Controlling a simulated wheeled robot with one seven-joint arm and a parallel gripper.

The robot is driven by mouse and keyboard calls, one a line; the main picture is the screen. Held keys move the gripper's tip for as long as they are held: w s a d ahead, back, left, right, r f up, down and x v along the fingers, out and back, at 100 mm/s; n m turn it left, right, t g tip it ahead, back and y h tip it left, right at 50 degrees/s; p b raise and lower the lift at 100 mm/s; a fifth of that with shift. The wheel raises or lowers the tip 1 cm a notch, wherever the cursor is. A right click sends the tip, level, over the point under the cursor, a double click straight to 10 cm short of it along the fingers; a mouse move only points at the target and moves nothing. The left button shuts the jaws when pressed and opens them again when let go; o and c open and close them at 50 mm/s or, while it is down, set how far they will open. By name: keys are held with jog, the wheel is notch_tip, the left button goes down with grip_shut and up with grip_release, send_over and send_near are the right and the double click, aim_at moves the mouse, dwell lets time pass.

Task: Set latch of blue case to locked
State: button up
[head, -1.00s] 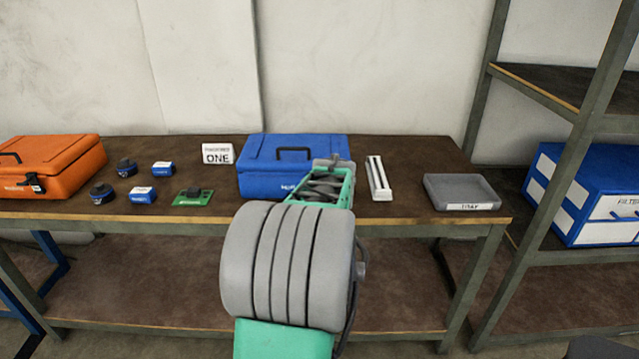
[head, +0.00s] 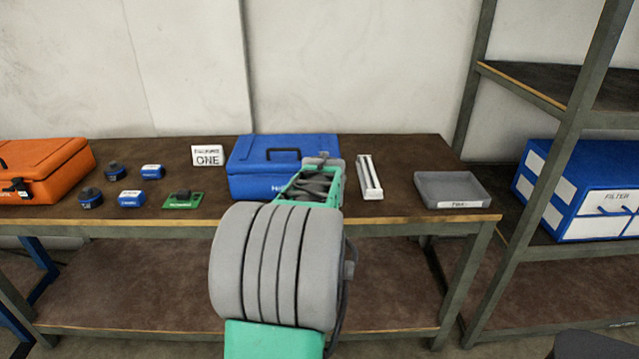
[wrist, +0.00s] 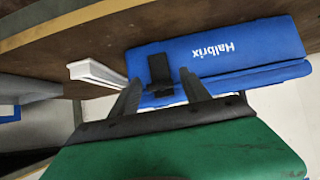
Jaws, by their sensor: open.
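The blue case (head: 262,185) stands closed on the workbench, with a dark handle on its lid. In the wrist view the blue case (wrist: 250,50) appears upside down with its "Halbrix" lettering. Its black latch (wrist: 159,69) shows on the front face there; my arm hides it in the head view. My gripper (wrist: 162,90) is open and empty, with its two dark fingers pointing at the case on either side of the latch. I cannot tell whether the fingers touch it, or whether the latch is locked.
A white rail-like part (head: 369,177) and a grey tray (head: 453,189) lie right of the case. An orange case (head: 45,170), several small blue-and-black parts, a green board (head: 183,200) and a "ONE" sign (head: 207,155) are to the left. A shelf rack (head: 555,130) stands at right.

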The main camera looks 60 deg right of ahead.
jog(key=shift+a, duration=0.1)
jog(key=v, duration=0.7)
jog(key=shift+a+r, duration=0.2)
jog(key=shift+a, duration=0.05)
jog(key=shift+s, duration=0.15)
